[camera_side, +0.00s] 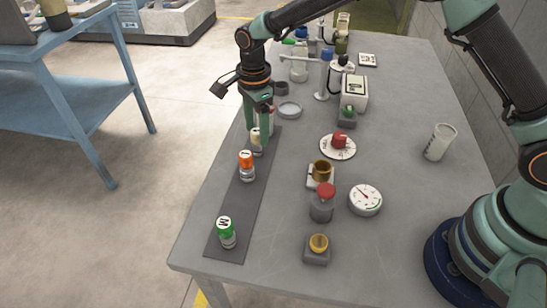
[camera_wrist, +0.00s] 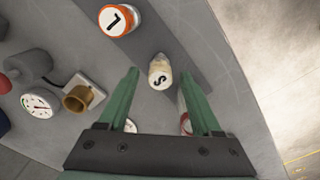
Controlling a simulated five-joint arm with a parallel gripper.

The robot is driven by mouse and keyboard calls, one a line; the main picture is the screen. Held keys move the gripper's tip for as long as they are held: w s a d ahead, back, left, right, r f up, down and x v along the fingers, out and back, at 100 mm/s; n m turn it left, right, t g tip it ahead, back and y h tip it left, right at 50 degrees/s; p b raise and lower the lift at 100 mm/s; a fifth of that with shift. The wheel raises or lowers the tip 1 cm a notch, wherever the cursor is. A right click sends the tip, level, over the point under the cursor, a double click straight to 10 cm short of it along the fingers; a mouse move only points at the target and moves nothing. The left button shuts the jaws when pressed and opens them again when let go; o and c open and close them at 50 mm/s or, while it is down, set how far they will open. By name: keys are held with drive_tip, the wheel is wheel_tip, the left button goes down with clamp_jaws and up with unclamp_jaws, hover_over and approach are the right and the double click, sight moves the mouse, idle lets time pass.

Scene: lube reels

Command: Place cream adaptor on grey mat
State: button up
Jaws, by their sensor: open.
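The cream adaptor (camera_side: 256,138), marked S, stands upright on the far end of the dark grey mat (camera_side: 237,205). In the wrist view the cream adaptor (camera_wrist: 160,76) lies in line with the gap between my fingertips, with clear space on both sides. My gripper (camera_side: 258,124) is open and points down at the adaptor. Its fingers hide part of the adaptor's surroundings in the side view. Whether the fingertips touch it cannot be told.
An orange-topped adaptor (camera_side: 247,166) and a green-topped one (camera_side: 226,232) stand on the same mat. A red and white item (camera_wrist: 184,112) shows beside a finger. A gauge (camera_side: 364,199), brass fitting (camera_side: 322,170) and red-capped grey pot (camera_side: 322,204) stand to the right.

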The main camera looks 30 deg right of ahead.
sight(257, 130)
drive_tip(key=s+d+r+n+t, duration=0.1)
drive_tip(key=d+r+n, duration=0.1)
drive_tip(key=r, duration=0.6)
drive_tip(key=s+d+r+n, duration=0.1)
drive_tip(key=d+r, duration=0.1)
drive_tip(key=r, duration=0.5)
drive_tip(key=s+d+r+n+t, duration=0.2)
drive_tip(key=s+d+n, duration=0.5)
drive_tip(key=s, duration=0.1)
drive_tip(key=s+d+r+n+t, duration=0.2)
drive_tip(key=s+d+n, duration=0.5)
drive_tip(key=s+n, duration=0.1)
drive_tip(key=shift+s+t, duration=0.3)
drive_tip(key=shift+s, duration=0.3)
